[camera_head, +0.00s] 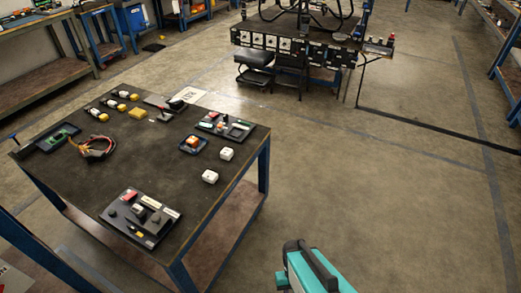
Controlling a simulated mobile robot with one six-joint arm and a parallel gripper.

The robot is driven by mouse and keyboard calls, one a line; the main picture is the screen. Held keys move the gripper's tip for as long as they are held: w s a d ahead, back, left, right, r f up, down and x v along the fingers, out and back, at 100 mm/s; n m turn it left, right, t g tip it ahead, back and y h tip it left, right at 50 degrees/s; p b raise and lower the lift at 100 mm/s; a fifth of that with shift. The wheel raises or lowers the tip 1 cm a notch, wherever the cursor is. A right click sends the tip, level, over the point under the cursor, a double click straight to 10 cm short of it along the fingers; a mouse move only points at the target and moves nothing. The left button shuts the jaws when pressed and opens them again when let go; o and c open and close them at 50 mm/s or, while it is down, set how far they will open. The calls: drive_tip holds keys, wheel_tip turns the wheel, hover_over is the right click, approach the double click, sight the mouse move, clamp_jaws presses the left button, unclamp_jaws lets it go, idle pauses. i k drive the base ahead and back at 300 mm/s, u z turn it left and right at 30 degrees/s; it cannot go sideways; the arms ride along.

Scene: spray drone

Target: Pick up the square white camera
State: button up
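Two small white blocky things sit near the right edge of the dark-topped table (150,170). The farther white block (226,153) and the nearer white block (210,176) look alike and stand apart. Either could be the square white camera; they are too small to tell which. A teal and black part of my own arm shows at the bottom edge, on the floor side right of the table. My gripper's fingers are not visible.
A drone rig (300,48) stands behind. Floor on the right is clear.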

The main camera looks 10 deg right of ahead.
sight(226, 154)
drive_tip(key=z, duration=0.45)
drive_tip(key=k, duration=1.4)
drive_tip(key=u, duration=0.85)
drive_tip(key=i, duration=1.55)
drive_tip(key=z, duration=0.35)
